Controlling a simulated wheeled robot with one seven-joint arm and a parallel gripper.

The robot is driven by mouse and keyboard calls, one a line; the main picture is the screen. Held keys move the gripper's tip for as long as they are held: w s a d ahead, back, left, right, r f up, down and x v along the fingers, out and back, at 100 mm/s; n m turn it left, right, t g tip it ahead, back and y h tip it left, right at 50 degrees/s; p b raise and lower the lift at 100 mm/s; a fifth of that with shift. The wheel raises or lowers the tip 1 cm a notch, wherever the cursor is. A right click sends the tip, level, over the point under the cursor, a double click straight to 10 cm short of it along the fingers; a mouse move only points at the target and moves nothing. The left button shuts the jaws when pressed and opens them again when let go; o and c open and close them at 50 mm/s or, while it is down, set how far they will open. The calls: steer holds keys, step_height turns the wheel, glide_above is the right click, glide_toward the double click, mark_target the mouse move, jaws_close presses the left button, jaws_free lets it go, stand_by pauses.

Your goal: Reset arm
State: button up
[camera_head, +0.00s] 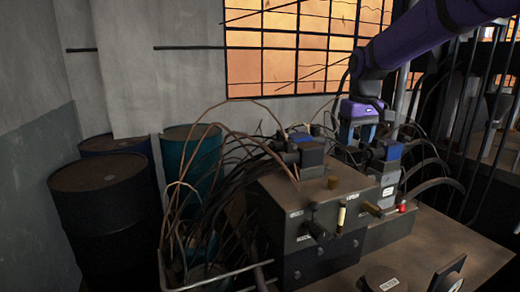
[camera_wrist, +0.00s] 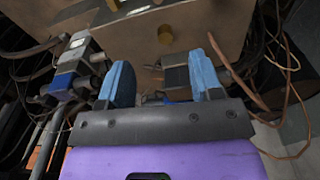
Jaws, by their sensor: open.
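My gripper (camera_wrist: 160,78) is open in the wrist view, with two blue fingers spread apart and its purple body below. A grey block (camera_wrist: 176,76) shows beyond and between the fingers; I cannot tell how near it is, and nothing is visibly held. In the head view my purple arm reaches in from the upper right and my gripper (camera_head: 358,128) points down behind the dark metal box (camera_head: 318,215), among cables. The fingertips are hard to make out there. The box carries knobs, a light-coloured handle (camera_head: 341,218) and labels.
Blue-topped blocks stand close to my gripper, one to the left (camera_head: 308,152) and one to the right (camera_head: 388,168). Loose cables (camera_head: 235,150) hang around the box. Barrels (camera_head: 105,215) stand at the left wall. A barred window (camera_head: 290,50) is behind.

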steer(key=s+d+m+t, duration=0.1)
steer(key=s+d+t, duration=0.1)
steer(key=s, duration=1.4)
steer(key=s+d+m+t, duration=0.2)
steer(key=s, duration=1.5)
steer(key=shift+d+r+m, duration=0.15)
steer(key=shift+d+m, duration=0.15)
steer(key=shift+d, duration=0.1)
